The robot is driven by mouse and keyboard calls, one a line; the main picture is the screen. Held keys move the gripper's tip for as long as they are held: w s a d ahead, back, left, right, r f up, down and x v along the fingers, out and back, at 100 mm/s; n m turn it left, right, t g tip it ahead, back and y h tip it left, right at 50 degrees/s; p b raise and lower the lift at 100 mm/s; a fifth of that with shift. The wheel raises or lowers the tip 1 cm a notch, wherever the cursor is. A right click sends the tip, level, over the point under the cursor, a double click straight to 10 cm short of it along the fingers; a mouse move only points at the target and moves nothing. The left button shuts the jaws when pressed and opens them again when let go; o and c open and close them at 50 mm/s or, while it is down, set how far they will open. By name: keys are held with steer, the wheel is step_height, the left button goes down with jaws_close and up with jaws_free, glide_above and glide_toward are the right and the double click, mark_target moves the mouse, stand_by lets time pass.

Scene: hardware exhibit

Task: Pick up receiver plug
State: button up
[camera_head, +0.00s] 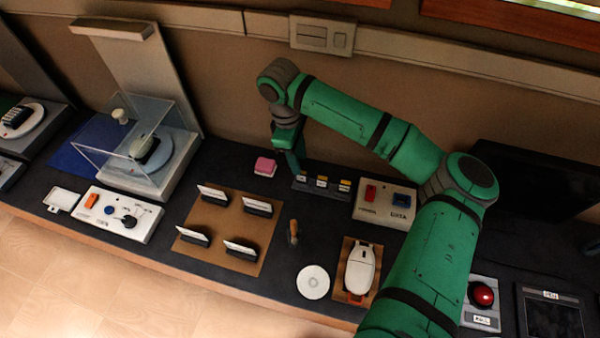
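My green arm reaches over the bench from the lower right and bends down at the back. My gripper (291,162) points down near the back of the bench, just behind and left of a low dark strip (321,189). Small pieces with white and orange-yellow tops sit in a row on this strip. One of them may be the receiver plug, but I cannot tell which. The fingers are small and seen from the side, so their opening and anything between them cannot be made out.
A pink block (265,167) lies left of the gripper. A white box with red and blue switches (385,203) stands right of the strip. A brown board (215,232) with several card holders, a wooden-handled tool (293,232) and a white disc (313,282) lie nearer the front.

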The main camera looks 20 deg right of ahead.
mark_target(302, 174)
steer(key=shift+w+d+f, duration=0.1)
steer(key=shift+d+f, duration=0.05)
steer(key=shift+f, duration=1.35)
steer(key=f, duration=0.4)
steer(key=shift+s+d+f, duration=0.1)
steer(key=shift+s+d, duration=0.15)
steer(key=shift+d, duration=0.05)
steer(key=shift+f, duration=0.3)
steer(key=shift+s, duration=0.1)
steer(key=shift+c, duration=0.3)
jaws_close()
